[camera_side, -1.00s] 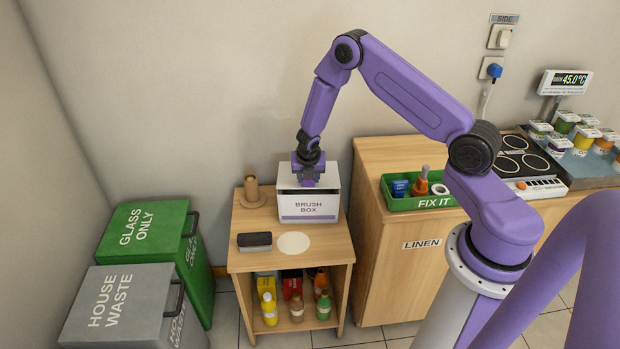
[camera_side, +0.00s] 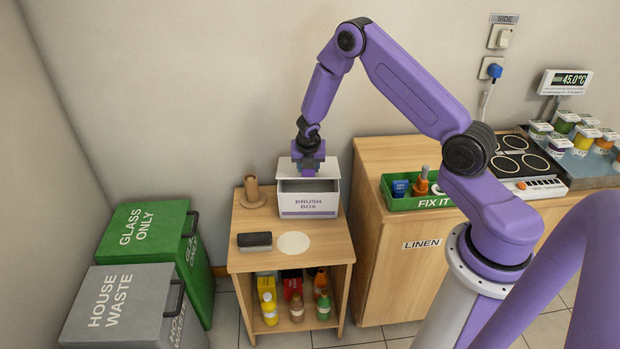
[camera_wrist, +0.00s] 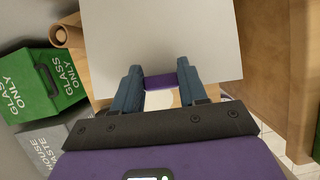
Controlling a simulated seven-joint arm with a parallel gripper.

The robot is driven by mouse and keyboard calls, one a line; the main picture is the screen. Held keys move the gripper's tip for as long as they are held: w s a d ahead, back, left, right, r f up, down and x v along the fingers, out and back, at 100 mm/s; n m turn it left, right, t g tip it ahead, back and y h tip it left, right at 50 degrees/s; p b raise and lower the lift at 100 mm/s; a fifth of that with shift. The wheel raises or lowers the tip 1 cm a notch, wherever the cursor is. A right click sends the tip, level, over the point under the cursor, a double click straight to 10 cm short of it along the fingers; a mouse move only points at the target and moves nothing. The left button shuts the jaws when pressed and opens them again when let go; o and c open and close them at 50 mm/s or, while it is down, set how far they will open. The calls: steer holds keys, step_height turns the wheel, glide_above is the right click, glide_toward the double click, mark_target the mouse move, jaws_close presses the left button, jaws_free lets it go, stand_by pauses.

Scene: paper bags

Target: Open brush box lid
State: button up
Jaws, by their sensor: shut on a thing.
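The white brush box (camera_side: 309,205), with its name on the front, stands on the small wooden cabinet. Its lid (camera_side: 331,168) is raised at the front, and the grey inside of the box shows below it. My gripper (camera_side: 308,171) is above the box at the lid. In the wrist view the pale lid (camera_wrist: 160,35) fills the upper middle, and my two fingers (camera_wrist: 158,82) are shut on its purple handle (camera_wrist: 161,83). The box's contents cannot be made out.
A brown roll holder (camera_side: 252,190) stands left of the box. A dark brush (camera_side: 254,241) and a pale round mat (camera_side: 293,243) lie in front. The green FIX IT tray (camera_side: 418,202) is on the right-hand counter. Two waste bins (camera_side: 145,230) stand at left.

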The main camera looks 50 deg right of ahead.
steer(key=shift+w+d+r, duration=0.2)
steer(key=shift+d+r, duration=0.05)
steer(key=shift+r, duration=0.15)
steer(key=shift+w+d+r, duration=0.15)
steer(key=shift+d+r, duration=0.05)
steer(key=shift+r, duration=0.2)
steer(key=shift+w+d+r, duration=0.35)
steer(key=shift+d+r, duration=0.05)
steer(key=shift+r, duration=0.15)
steer(key=shift+w+d+r, duration=0.55)
steer(key=shift+d+r, duration=0.1)
steer(key=shift+r, duration=0.1)
steer(key=shift+w+d+r, duration=0.55)
steer(key=shift+d, duration=0.15)
steer(key=shift+w+d+r, duration=0.35)
steer(key=shift+w+d, duration=0.25)
steer(key=shift+d, duration=0.15)
steer(key=shift+w+d+r, duration=0.35)
steer(key=shift+w+d, duration=0.25)
steer(key=shift+d, duration=0.1)
